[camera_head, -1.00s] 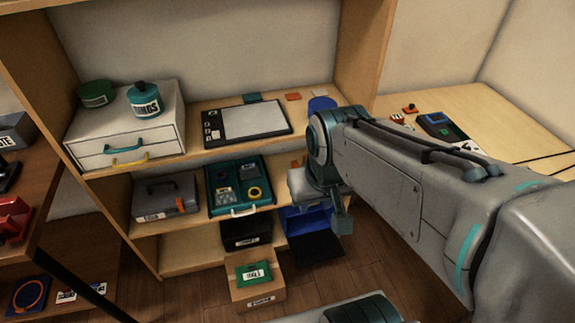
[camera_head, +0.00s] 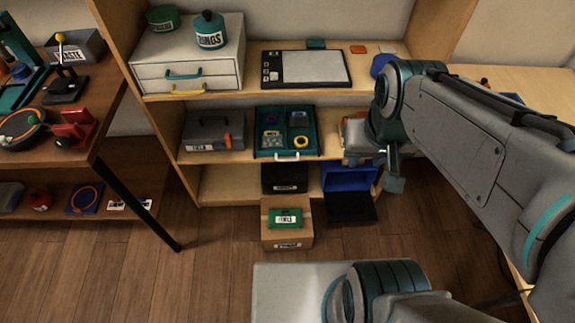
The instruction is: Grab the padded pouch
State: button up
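I cannot pick out the padded pouch for sure. An open blue case (camera_head: 348,179) with a black flap (camera_head: 350,207) sits at the low right of the shelf unit. A rounded blue item (camera_head: 381,64) lies on the upper shelf, partly behind my arm. A grey item (camera_head: 355,137) on the middle shelf is also partly hidden by my arm. My gripper (camera_head: 393,182) hangs at the end of my arm, in front of the shelf unit's right side. Its fingers are too small and turned to read, and I see nothing clearly held.
The middle shelf holds a grey toolbox (camera_head: 213,133) and a teal tray (camera_head: 285,148). A cardboard box (camera_head: 286,236) with a green labelled item stands on the floor before the unit. A brown workbench (camera_head: 100,120) stands at left. The wooden floor between is clear.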

aim_at(284, 218)
jog(key=z, duration=3.35)
jog(key=k, duration=1.95)
jog(key=u, duration=1.8)
jog(key=i, duration=0.5)
jog(key=u, duration=0.1)
